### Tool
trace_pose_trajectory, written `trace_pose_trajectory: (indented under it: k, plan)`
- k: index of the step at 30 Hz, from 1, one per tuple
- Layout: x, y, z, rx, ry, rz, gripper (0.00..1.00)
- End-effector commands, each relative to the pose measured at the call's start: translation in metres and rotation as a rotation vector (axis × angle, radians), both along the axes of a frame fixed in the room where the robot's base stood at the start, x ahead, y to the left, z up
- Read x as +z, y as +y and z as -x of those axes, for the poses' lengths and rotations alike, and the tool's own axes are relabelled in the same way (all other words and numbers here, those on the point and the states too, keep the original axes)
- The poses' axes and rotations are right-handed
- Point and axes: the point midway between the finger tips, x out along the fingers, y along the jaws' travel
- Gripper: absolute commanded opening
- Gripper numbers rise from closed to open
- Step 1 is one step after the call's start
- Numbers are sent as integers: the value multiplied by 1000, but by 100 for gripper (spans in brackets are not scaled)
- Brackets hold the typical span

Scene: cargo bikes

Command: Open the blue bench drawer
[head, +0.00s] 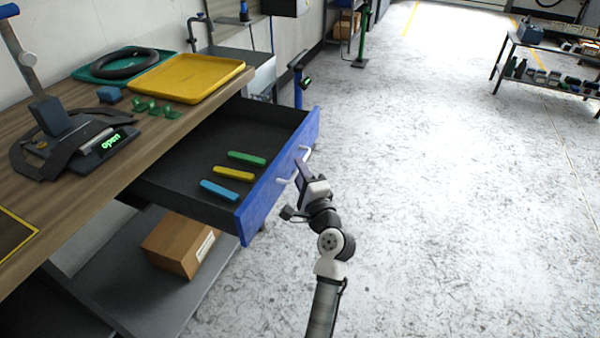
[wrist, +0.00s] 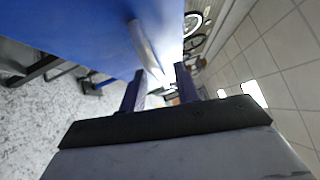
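The blue bench drawer (head: 255,213) stands pulled far out from under the wooden bench top, its dark inside showing. Its blue front also fills the upper left of the wrist view (wrist: 70,35). A pale bar handle (head: 307,153) is on the front; in the wrist view the handle (wrist: 145,45) runs down toward the gap between my fingers. My gripper (head: 302,172) is at the handle and hides its middle. In the wrist view its two fingers (wrist: 160,85) stand apart, with space around the handle. I cannot tell whether either finger touches it.
Blue, yellow and green bars (head: 233,173) lie in the drawer. On the bench top (head: 175,127) are a yellow tray (head: 190,78), a green tray (head: 95,70) with a black ring, and a device reading "open" (head: 100,150). A cardboard box (head: 175,250) sits below.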

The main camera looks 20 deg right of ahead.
Motion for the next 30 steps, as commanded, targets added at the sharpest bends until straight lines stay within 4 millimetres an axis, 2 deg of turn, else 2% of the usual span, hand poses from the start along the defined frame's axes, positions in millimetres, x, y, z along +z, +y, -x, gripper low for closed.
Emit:
trace_pose_trajectory:
  k: [5, 12, 18, 24, 30]
  plan:
    - [-6, -2, 21, -4, 1, 1, 32]
    - [-14, -6, 76, -5, 3, 0, 32]
    - [-18, -8, 114, -3, 2, 1, 32]
    - [-18, -8, 133, -1, 0, 0, 32]
    - [-18, -9, 136, 0, 1, 0, 32]
